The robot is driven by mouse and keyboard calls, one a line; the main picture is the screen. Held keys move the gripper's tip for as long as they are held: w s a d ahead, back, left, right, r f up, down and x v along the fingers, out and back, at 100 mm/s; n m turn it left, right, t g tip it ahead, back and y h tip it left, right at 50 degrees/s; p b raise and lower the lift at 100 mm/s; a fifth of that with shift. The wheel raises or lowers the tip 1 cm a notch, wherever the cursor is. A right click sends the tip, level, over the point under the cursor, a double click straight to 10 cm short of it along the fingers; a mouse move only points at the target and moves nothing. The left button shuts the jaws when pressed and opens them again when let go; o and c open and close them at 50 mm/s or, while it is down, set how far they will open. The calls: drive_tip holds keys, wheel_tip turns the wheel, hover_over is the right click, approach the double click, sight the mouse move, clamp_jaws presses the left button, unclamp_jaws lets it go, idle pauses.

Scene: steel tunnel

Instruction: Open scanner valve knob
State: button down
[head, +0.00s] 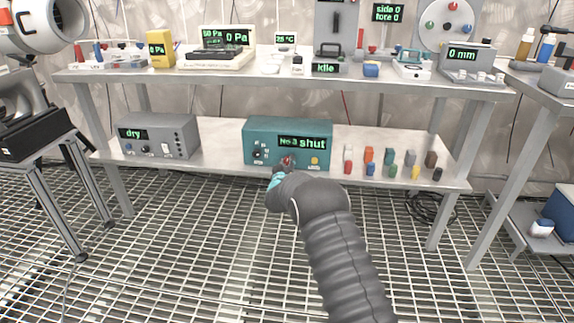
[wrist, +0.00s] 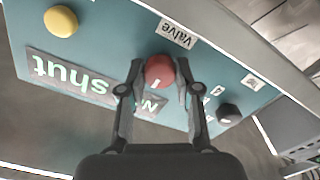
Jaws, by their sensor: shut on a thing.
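The scanner is a teal box (head: 262,134) on the lower shelf, with a display (head: 301,142) reading "No.3 shut". Its red valve knob (wrist: 160,71) sits below a "Valve" label (wrist: 177,33) in the wrist view; the knob's white mark is visible. In the head view the red knob (head: 287,161) shows just above my arm's end. My gripper (wrist: 160,84) is at the knob, with one finger on each side, shut on it. In the head view the fingers are mostly hidden by my arm.
A yellow button (wrist: 61,21) and a black knob (wrist: 229,113) are on the same panel. A grey box (head: 175,137) reading "dry" stands to the left. Several small coloured blocks (head: 369,155) stand to the right. The upper shelf (head: 290,77) with instruments is above.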

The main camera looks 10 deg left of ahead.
drive_tip(key=m+b, duration=0.3)
drive_tip(key=b, duration=0.2)
drive_tip(key=shift+f+m, duration=0.2)
drive_tip(key=shift+m, duration=0.2)
drive_tip(key=m+b, duration=0.1)
drive_tip(key=m, duration=0.2)
drive_tip(key=shift+r+m+b, duration=0.15)
drive_tip(key=shift+m+b, duration=0.15)
drive_tip(key=shift+b, duration=0.1)
drive_tip(key=m, duration=0.4)
drive_tip(key=shift+d, duration=0.1)
drive_tip(key=m, duration=0.5)
drive_tip(key=shift+m, duration=0.4)
drive_tip(key=c, duration=0.8)
unclamp_jaws()
drive_tip(key=s, duration=1.2)
